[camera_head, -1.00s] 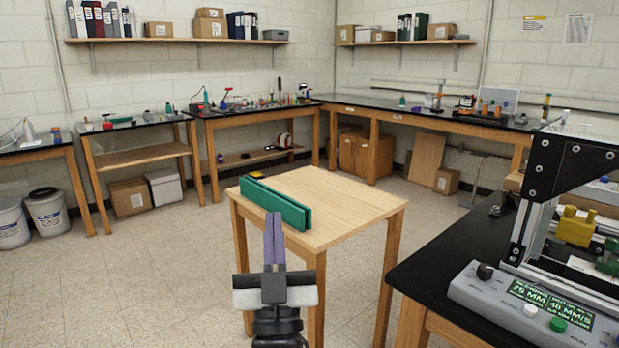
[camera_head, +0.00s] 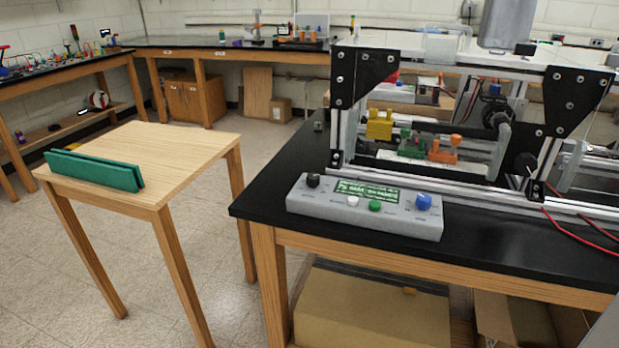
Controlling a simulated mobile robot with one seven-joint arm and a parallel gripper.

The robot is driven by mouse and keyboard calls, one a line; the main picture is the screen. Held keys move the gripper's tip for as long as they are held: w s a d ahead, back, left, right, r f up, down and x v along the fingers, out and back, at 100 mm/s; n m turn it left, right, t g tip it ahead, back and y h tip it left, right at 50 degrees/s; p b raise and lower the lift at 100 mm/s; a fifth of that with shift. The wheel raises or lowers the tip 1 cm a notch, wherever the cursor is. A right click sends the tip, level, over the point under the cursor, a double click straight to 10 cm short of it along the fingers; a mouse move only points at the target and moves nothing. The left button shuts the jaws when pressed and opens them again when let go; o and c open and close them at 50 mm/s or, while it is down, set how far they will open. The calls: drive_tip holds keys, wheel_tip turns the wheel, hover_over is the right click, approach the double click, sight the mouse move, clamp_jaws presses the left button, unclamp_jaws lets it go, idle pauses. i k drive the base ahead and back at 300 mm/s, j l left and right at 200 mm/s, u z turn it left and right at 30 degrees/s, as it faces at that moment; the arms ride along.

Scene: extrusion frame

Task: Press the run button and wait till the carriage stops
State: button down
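A grey control box (camera_head: 330,206) sits at the front edge of the black bench. On it are a black knob (camera_head: 313,180), a lit green display (camera_head: 367,192), a white button (camera_head: 352,200), a green button (camera_head: 375,206) and a blue knob (camera_head: 423,201). The labels are too small to read, so I cannot tell for sure which is the run button. Behind the box stands the extrusion frame (camera_head: 450,192) with black corner plates. Inside it are a yellow block (camera_head: 380,125) and orange pieces (camera_head: 444,150). I cannot single out the carriage. My gripper is out of view.
The black bench (camera_head: 275,190) has bare room left of the box. A wooden table (camera_head: 180,150) with two green boards (camera_head: 95,170) stands to the left, with a floor gap between. Red cables (camera_head: 580,230) lie at the right. Cardboard boxes (camera_head: 370,310) are under the bench.

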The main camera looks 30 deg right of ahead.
sight(374, 206)
drive_tip(key=z, duration=1.1)
drive_tip(key=i+j, duration=0.15)
